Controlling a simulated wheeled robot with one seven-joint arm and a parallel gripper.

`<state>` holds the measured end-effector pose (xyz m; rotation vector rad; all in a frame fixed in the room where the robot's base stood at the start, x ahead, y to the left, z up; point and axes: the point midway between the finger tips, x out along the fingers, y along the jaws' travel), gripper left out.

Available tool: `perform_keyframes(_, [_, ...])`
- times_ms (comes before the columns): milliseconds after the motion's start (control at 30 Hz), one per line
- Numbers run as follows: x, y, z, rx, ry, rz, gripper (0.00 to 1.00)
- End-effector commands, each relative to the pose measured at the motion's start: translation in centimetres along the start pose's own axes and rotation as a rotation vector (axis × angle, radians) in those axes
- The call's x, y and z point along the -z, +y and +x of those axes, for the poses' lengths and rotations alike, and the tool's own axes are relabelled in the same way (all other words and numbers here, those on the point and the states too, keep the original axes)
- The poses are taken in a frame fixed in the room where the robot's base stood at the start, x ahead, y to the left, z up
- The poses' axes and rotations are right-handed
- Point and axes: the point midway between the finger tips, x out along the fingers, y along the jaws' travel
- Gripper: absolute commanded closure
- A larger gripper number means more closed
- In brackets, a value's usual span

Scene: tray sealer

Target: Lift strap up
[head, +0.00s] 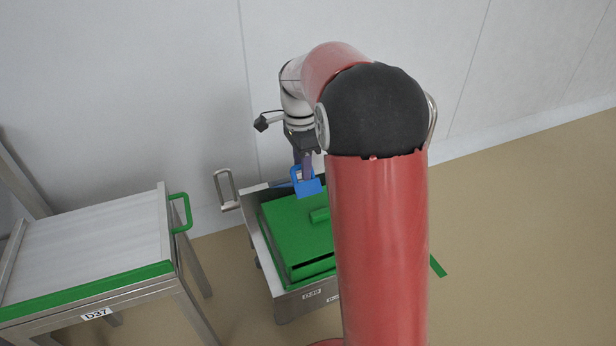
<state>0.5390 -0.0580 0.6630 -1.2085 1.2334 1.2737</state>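A blue loop-shaped piece (309,188), which looks like the strap, is at the back edge of a green box-like unit (290,228). My gripper (307,172) points down from above and its narrow fingers reach the top of the blue piece. They overlap it in the picture. I cannot tell whether they are shut on it or only beside it. The green unit sits in a steel frame (262,245) labelled D39. My red arm hides the right part of the unit.
A steel table (95,245) with a green front edge, labelled D37, stands at the left. A green handle (182,212) sticks out from its right side. A metal handle (226,188) rises at the frame's back left. A wall is close behind; floor at right is clear.

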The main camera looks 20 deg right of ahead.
Motion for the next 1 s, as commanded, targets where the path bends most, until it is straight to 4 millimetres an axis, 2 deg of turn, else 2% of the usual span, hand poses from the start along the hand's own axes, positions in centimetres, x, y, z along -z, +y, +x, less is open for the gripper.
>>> perform_keyframes(200, [0.0,0.4,1.1,0.02,0.0,0.0,0.66])
perform_keyframes(467, [0.0,0.4,1.1,0.023,0.0,-0.001,0.66])
perform_keyframes(500, [0.0,0.4,1.1,0.023,0.0,-0.001,0.67])
perform_keyframes(667, [0.0,0.8,0.3,0.042,0.002,-0.022,0.88])
perform_keyframes(767, [-0.1,2.0,-1.4,0.082,0.006,-0.081,1.0])
perform_keyframes(867, [-1.1,4.4,-3.1,0.126,0.019,-0.22,1.0])
perform_keyframes(1000, [-2.7,9.3,-5.5,0.209,0.061,-0.489,1.0])
